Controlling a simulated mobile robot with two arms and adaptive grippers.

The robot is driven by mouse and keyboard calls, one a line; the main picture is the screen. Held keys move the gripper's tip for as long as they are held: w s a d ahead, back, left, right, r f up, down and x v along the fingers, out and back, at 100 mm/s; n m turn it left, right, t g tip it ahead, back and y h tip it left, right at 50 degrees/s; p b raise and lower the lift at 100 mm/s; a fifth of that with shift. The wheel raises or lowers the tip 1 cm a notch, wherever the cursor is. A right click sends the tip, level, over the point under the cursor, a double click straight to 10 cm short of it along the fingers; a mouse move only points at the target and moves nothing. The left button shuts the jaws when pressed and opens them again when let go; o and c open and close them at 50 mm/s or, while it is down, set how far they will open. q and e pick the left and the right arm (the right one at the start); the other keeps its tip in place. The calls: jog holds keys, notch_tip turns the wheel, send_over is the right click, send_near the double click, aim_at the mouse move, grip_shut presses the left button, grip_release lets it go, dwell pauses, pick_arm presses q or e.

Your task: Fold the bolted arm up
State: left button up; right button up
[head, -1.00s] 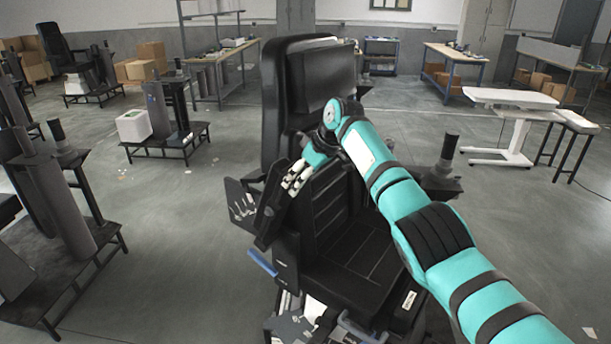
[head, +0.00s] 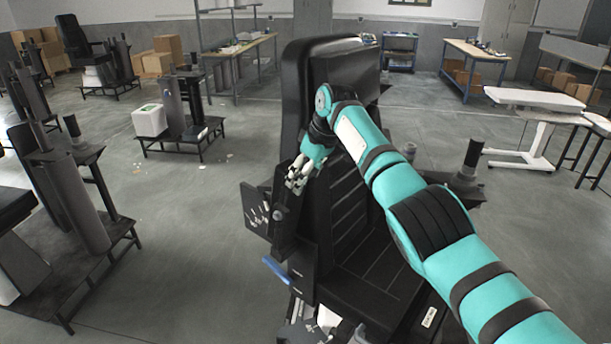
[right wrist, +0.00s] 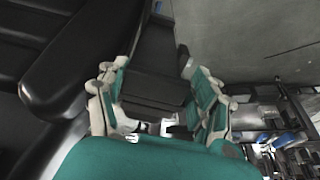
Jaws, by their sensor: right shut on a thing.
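A black seat with a tall backrest (head: 293,125) stands in the middle of the head view. Its bolted arm (head: 287,236) is a dark bar at the seat's left side, standing steeply beside the backrest. My right gripper (head: 298,183) reaches over the seat from the right and is shut on the upper part of this arm. In the right wrist view, the arm's dark body (right wrist: 157,60) lies between the two teal-and-white fingers (right wrist: 160,105). The fingers hide part of the arm. My left gripper is not in view.
A dark side panel (head: 256,209) and a blue lever (head: 277,270) sit at the seat's left. A post (head: 472,158) rises at its right. Column stands (head: 75,190) are at the left, and a white table (head: 533,98) is at the right. Open floor lies between.

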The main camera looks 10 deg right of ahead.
jog(key=shift+d, duration=0.15)
jog(key=o, duration=1.3)
jog(key=shift+o, duration=1.4)
jog(key=shift+d, duration=0.25)
jog(key=shift+r, duration=0.45)
jog(key=v, duration=1.1)
jog(key=shift+s+d, duration=0.15)
